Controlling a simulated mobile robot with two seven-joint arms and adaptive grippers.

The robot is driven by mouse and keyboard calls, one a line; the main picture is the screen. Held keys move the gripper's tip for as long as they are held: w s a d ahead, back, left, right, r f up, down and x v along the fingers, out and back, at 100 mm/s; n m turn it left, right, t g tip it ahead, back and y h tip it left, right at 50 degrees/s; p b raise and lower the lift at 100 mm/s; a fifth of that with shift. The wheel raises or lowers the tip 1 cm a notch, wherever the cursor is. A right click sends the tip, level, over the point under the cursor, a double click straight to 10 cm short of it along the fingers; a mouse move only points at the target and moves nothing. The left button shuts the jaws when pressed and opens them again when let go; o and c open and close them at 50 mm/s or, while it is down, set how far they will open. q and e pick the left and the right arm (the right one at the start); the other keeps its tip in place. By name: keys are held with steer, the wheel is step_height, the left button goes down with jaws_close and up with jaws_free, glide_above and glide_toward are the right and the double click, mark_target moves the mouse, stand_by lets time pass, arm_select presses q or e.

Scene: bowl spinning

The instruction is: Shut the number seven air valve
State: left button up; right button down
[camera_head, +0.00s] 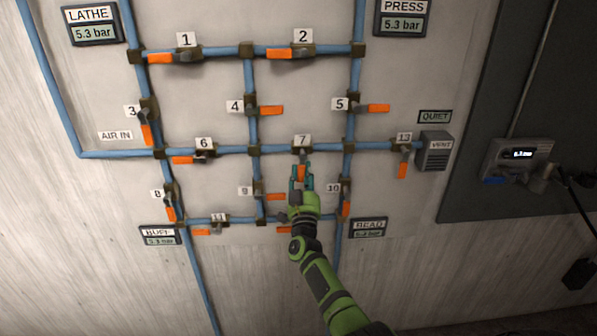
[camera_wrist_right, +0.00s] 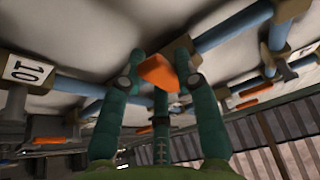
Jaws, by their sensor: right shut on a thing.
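The number seven valve (camera_head: 302,154) sits on a horizontal blue pipe below its white "7" label (camera_head: 302,140). Its orange handle (camera_head: 301,172) points down, across the pipe. My right gripper (camera_head: 301,179) reaches up from below with its teal fingers on either side of this handle. In the right wrist view the orange handle (camera_wrist_right: 158,73) lies between the two fingertips (camera_wrist_right: 160,62), which are shut on it. The fingers hide part of the handle. My left gripper is in neither view.
Nearby valves with orange handles are number 9 (camera_head: 276,197), number 10 (camera_head: 346,209), number 4 (camera_head: 271,110) and number 5 (camera_head: 378,108). Valve 13 (camera_head: 403,170) hangs down beside the vent box (camera_head: 435,150). The READ gauge (camera_head: 368,228) is at lower right of my gripper.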

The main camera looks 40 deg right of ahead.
steer(key=shift+s+d+r+n+t+y, duration=0.1)
steer(key=shift+d+r+n+t+y, duration=0.2)
steer(key=shift+n, duration=0.5)
steer(key=shift+d+n, duration=0.1)
steer(key=shift+n, duration=0.2)
steer(key=c, duration=0.9)
jaws_free()
steer(key=v, duration=1.2)
steer(key=shift+f, duration=0.15)
